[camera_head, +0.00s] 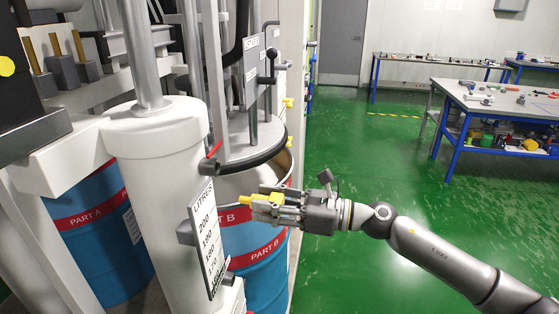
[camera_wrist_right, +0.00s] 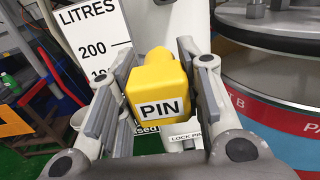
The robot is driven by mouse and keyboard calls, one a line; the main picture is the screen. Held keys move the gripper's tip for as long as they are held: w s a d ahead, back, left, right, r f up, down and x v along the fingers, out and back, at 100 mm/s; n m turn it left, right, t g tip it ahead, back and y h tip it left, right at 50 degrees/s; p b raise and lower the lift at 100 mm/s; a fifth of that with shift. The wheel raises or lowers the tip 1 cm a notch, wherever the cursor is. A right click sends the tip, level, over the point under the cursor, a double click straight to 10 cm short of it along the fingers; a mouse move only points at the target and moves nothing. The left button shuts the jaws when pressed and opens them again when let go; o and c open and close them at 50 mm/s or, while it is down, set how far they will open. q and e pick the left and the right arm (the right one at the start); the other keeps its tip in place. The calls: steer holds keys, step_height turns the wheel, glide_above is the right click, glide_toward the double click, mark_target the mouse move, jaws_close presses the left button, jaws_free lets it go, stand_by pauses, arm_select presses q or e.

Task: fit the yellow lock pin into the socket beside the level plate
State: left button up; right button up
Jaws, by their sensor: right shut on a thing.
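My right gripper (camera_head: 268,208) is shut on the yellow lock pin (camera_head: 262,199), in front of the drum marked PART B. In the right wrist view the lock pin (camera_wrist_right: 157,88) shows its block end with a PIN label between the two fingers (camera_wrist_right: 155,100). The level plate (camera_head: 209,238), white with LITRES and numbers, stands left of the gripper; it also shows in the wrist view (camera_wrist_right: 92,42). A small LOCK PIN label (camera_wrist_right: 185,136) shows just below and right of the pin. The socket itself cannot be made out. My left gripper is not in view.
A white column (camera_head: 158,190) stands left of the level plate. Blue drums (camera_head: 100,225) with red bands stand behind it. A round lid (camera_head: 240,140) hangs above the PART B drum. Green floor (camera_head: 350,150) lies open to the right, with workbenches (camera_head: 500,100) beyond.

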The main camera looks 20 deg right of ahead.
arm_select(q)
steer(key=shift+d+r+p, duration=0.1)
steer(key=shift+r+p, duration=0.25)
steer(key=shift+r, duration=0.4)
arm_select(e)
steer(key=d+r, duration=0.3)
steer(key=r, duration=0.3)
steer(key=shift+w+n+g+y, duration=0.3)
steer(key=shift+w+g, duration=0.1)
steer(key=shift+f, duration=0.1)
arm_select(q)
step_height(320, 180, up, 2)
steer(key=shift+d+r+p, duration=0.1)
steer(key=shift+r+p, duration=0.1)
steer(key=shift+p, duration=0.95)
arm_select(e)
steer(key=x, duration=0.5)
steer(key=shift+w+a, duration=0.25)
steer(key=shift+a, duration=0.05)
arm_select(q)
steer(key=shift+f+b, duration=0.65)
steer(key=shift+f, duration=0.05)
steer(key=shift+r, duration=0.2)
arm_select(e)
steer(key=shift+w+a, duration=0.15)
steer(key=shift+a, duration=0.1)
